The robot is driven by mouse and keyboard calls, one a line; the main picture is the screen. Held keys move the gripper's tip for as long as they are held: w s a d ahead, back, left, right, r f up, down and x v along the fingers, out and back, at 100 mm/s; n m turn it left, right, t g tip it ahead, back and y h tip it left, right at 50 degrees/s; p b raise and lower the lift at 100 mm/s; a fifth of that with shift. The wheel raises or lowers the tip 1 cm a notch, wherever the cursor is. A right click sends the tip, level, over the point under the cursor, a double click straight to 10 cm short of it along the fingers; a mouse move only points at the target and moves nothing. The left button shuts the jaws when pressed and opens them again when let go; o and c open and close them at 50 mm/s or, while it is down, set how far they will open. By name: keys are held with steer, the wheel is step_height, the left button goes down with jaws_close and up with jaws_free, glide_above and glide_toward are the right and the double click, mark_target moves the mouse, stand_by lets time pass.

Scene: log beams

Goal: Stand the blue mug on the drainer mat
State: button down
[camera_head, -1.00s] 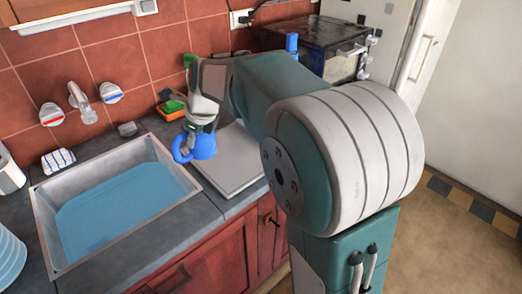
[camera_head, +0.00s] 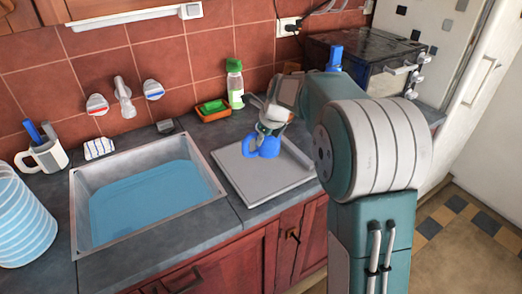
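The blue mug (camera_head: 265,147) is over the back middle part of the grey drainer mat (camera_head: 257,184), right of the sink. It looks about upright, with its handle to the left. My gripper (camera_head: 270,128) comes down from above and is shut on the mug's upper part. The fingers and the mug's rim overlap, so the exact grip is hard to see. I cannot tell whether the mug's base touches the mat.
A water-filled sink (camera_head: 148,200) lies left of the mat. A green-capped bottle (camera_head: 235,85) and a sponge in an orange dish (camera_head: 213,110) stand behind it. A white mug (camera_head: 45,155) and striped blue vessel (camera_head: 22,222) are far left. The mat's front is clear.

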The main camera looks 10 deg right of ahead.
mark_target(260, 150)
steer(key=w+f, duration=0.1)
steer(key=w+a+f, duration=0.1)
steer(key=f, duration=0.1)
steer(key=shift+w+a, duration=0.1)
steer(key=shift+w, duration=0.1)
step_height(260, 150, down, 3)
steer(key=shift+r, duration=0.15)
steer(key=shift+d+f, duration=0.2)
steer(key=shift+d, duration=0.4)
